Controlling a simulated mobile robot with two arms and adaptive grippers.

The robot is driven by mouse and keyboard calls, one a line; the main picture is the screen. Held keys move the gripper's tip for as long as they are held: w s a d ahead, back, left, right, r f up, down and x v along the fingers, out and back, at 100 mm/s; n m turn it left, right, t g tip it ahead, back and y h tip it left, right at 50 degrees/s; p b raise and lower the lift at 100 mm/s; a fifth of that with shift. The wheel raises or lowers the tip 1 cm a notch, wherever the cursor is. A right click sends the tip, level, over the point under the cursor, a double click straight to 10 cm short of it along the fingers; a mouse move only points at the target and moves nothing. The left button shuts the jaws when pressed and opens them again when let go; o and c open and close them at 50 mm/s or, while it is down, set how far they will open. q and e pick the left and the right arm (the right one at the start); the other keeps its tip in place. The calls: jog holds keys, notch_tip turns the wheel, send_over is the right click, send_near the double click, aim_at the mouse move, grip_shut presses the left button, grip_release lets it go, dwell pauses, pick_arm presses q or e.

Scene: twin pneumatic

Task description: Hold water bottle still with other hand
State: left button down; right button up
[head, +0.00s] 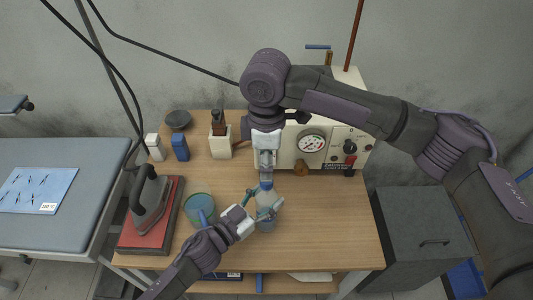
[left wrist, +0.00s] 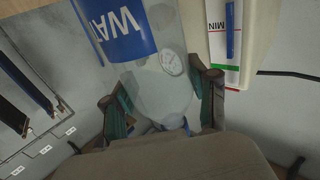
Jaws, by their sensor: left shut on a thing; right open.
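The clear water bottle (head: 267,197) with a blue cap stands upright near the middle of the wooden table. In the left wrist view the see-through bottle (left wrist: 158,80) shows its blue label with white letters. My left gripper (head: 264,206) is shut on the bottle's body, and its fingers (left wrist: 163,98) lie on both sides of it in the left wrist view. My right gripper (head: 267,170) points down just above the cap and is open. Whether its fingers touch the cap is too small to tell.
A cream machine (head: 288,146) with a gauge and knobs stands behind the bottle. A blue-grey tub (head: 196,203) is close to the left gripper. A clothes iron (head: 153,196) on a red pad (head: 138,235) is farther left. The table's right side is clear.

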send_over(267, 204)
jog(key=w, duration=0.3)
notch_tip(267, 204, down, 6)
jog(key=shift+s+r, duration=0.1)
jog(key=shift+s, duration=0.05)
grip_shut()
jog(key=shift+o, duration=0.8)
grip_release()
